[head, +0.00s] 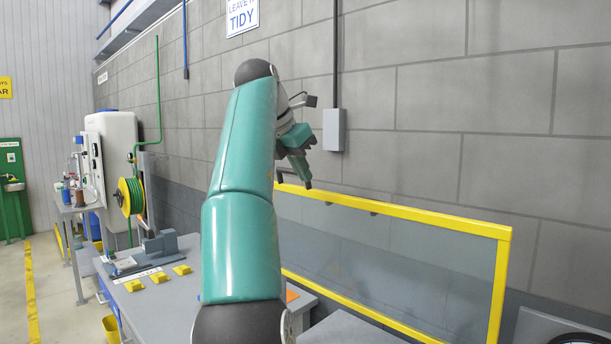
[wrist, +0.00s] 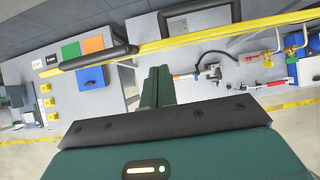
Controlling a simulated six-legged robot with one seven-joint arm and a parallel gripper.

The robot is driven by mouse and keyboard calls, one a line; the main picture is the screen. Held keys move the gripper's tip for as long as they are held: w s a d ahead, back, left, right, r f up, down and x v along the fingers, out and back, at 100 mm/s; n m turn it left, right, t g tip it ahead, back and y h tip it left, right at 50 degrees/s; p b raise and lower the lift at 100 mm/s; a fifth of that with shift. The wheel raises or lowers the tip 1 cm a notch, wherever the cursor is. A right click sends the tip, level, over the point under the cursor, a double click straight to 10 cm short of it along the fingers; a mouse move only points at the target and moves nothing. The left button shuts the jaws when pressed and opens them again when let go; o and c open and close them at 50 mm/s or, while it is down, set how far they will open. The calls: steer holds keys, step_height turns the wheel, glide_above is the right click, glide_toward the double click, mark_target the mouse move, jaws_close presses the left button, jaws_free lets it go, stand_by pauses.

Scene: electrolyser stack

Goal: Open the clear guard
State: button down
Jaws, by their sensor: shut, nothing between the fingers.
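The clear guard is a see-through panel in a yellow frame (head: 400,212). In the head view it slants from the middle to the lower right, in front of the grey wall. In the wrist view its yellow bar (wrist: 270,24) crosses the top, with a black handle (wrist: 95,59) and another black bar-shaped part (wrist: 198,17) along it. My gripper (head: 307,186) points down near the far left end of the top rail. It also shows in the wrist view (wrist: 157,70), fingers together and empty, just below the yellow bar. I cannot tell whether it touches the guard.
A grey bench (head: 185,300) holds yellow blocks (head: 160,277) and a grey vice-like device (head: 160,246). A grey wall box (head: 334,130) hangs behind.

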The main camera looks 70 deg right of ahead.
steer(key=w+a, duration=0.4)
steer(key=a, duration=0.7)
steer(key=shift+w, duration=0.35)
steer(key=w+a+f+m+t+y, duration=0.1)
steer(key=w+a+f+m+t, duration=0.3)
steer(key=a+f, duration=0.5)
steer(key=w+a+f+m+t+y, duration=0.2)
steer(key=w+a+f, duration=0.4)
steer(key=a, duration=0.4)
steer(key=s+a+f+m+t+y, duration=0.1)
steer(key=s+a+f+m, duration=0.2)
steer(key=a+f, duration=0.7)
steer(key=s+a+f+m+t+y, duration=0.1)
steer(key=s+a+f+m+y, duration=0.1)
steer(key=a+f, duration=0.8)
steer(key=shift+s+a+f+m, duration=0.4)
steer(key=shift+s+a+m, duration=0.35)
steer(key=shift+m, duration=0.35)
steer(key=shift+a, duration=0.1)
